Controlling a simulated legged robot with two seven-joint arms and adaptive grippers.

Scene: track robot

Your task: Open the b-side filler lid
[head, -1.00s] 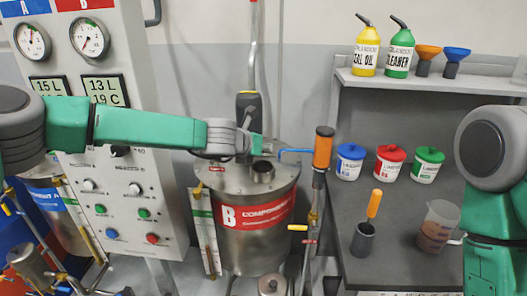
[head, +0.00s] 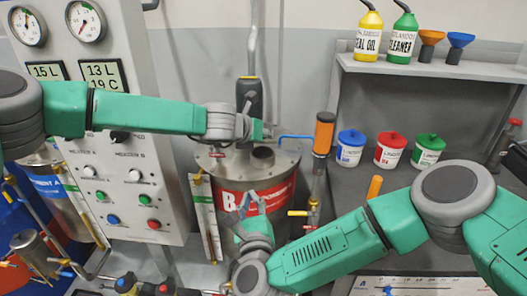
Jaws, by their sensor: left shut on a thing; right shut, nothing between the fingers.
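The B tank (head: 232,198) is a steel drum with a red "B" label. A short round filler neck with a dark top (head: 262,154) stands on its top; I cannot tell whether that dark top is a lid or an opening. My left gripper (head: 267,131) is just above and behind this neck, shut on a small part that its fingers and arm mostly hide. My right gripper (head: 250,203) is shut and empty, pointing up in front of the tank's label and covering part of it.
An orange cylinder (head: 324,132) with a blue bent bar (head: 294,137) stands right of the tank. The control panel (head: 130,165) is on the left. A grey bench (head: 355,195) with blue, red and green tubs is on the right, under a shelf of bottles.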

